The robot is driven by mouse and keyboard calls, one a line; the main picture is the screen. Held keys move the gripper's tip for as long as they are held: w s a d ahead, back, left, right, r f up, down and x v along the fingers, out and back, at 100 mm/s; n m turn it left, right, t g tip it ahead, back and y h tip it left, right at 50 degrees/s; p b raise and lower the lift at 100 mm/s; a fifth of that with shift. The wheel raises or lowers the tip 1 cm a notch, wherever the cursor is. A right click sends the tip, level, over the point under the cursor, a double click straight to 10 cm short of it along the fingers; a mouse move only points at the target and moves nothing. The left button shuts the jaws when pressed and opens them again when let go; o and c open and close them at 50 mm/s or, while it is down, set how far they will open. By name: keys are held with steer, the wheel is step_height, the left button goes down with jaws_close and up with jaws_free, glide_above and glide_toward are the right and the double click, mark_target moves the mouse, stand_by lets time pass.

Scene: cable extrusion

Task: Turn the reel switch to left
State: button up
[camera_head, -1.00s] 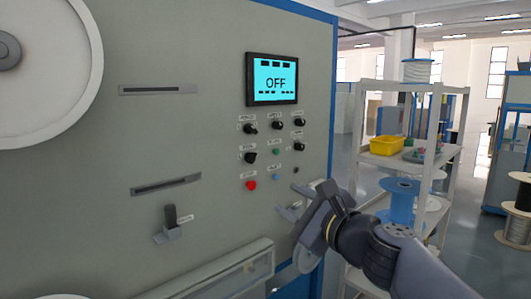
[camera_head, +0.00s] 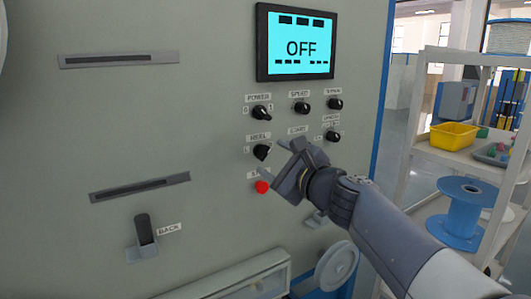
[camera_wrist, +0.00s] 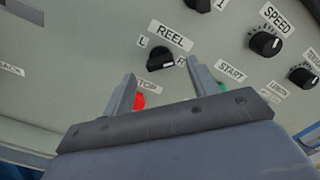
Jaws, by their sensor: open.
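The reel switch (camera_head: 262,152) is a black rotary knob under a REEL label on the grey machine panel, below the POWER knob (camera_head: 261,113). In the wrist view the reel switch (camera_wrist: 161,59) sits between an L mark on its left and an R mark on its right. My gripper (camera_head: 281,166) is just right of and below the switch in the head view. In the wrist view my gripper's two fingers (camera_wrist: 160,85) are apart and empty, with the knob beyond their tips. I cannot tell exactly which way the knob points.
A red stop button (camera_head: 262,187) is just below the switch, close to my left finger. The SPEED knob (camera_head: 302,107) and other knobs are to the right. A screen (camera_head: 295,42) above reads OFF. A shelf with a yellow bin (camera_head: 453,135) stands at the right.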

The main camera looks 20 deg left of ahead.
mark_target(266, 154)
steer(key=shift+x, duration=2)
steer(key=c, duration=1)
